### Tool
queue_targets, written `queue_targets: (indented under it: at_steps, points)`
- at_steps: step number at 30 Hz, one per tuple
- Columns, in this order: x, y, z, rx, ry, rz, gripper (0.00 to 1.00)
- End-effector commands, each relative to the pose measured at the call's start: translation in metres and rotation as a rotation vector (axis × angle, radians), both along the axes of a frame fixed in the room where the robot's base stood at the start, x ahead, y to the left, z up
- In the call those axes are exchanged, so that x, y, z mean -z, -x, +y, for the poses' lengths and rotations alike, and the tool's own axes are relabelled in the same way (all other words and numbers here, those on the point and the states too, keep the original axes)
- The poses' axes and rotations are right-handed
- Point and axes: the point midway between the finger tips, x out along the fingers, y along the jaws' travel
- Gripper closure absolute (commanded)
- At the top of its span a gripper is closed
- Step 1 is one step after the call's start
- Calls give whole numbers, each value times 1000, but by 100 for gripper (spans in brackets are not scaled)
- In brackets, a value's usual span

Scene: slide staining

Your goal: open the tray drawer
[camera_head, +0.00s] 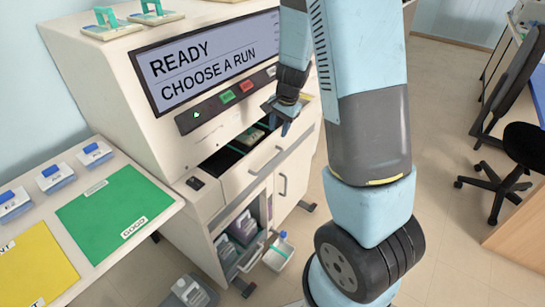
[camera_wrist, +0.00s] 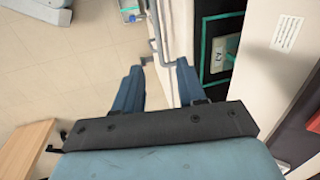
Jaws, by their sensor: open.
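The tray drawer (camera_head: 240,178) is in the white machine's front below the button strip. It stands at least partly out, with its dark interior and green lines showing from above. In the wrist view the dark interior (camera_wrist: 207,75) holds a small pale tray (camera_wrist: 220,57) with a label. A grey bar handle (camera_head: 266,161) is on the drawer front; a grey bar also shows in the wrist view (camera_wrist: 160,38), just beyond the fingertips. My gripper (camera_head: 278,121) is above the drawer's right part.
A screen (camera_head: 210,60) reads "READY CHOOSE A RUN". Below the drawer are a second handle (camera_head: 283,187) and an open compartment (camera_head: 240,235) with bottles. A bench with a green mat (camera_head: 115,212) stands left.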

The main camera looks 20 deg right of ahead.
Motion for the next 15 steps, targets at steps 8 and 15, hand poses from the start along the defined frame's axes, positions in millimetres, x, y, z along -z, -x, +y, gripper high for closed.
queue_targets:
  at_steps: [8,15]
  points:
    - [22,-6,-4,37,14,15,60]
    - [53,-10,-1,38,14,17,60]
